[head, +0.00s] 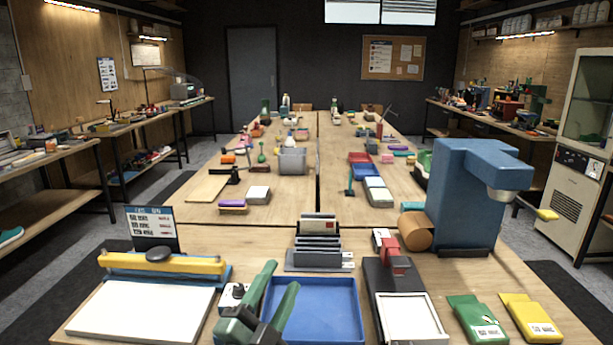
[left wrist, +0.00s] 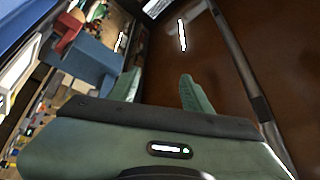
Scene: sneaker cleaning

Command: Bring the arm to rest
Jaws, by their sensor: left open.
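My left gripper (head: 282,277) is green and shows at the bottom centre of the head view, in front of and over the near part of a blue tray (head: 345,312). Its two fingers are apart with nothing between them. In the left wrist view the fingers of this gripper (left wrist: 160,88) also stand apart and empty, and the picture is strongly tilted. My right gripper is in neither view.
The near bench holds a white slab with a yellow bar (head: 143,312), a card rack (head: 318,253), a black and red device (head: 393,270), a tall blue machine (head: 468,195), and green (head: 476,318) and yellow packets (head: 531,318). Bare wood shows behind the rack.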

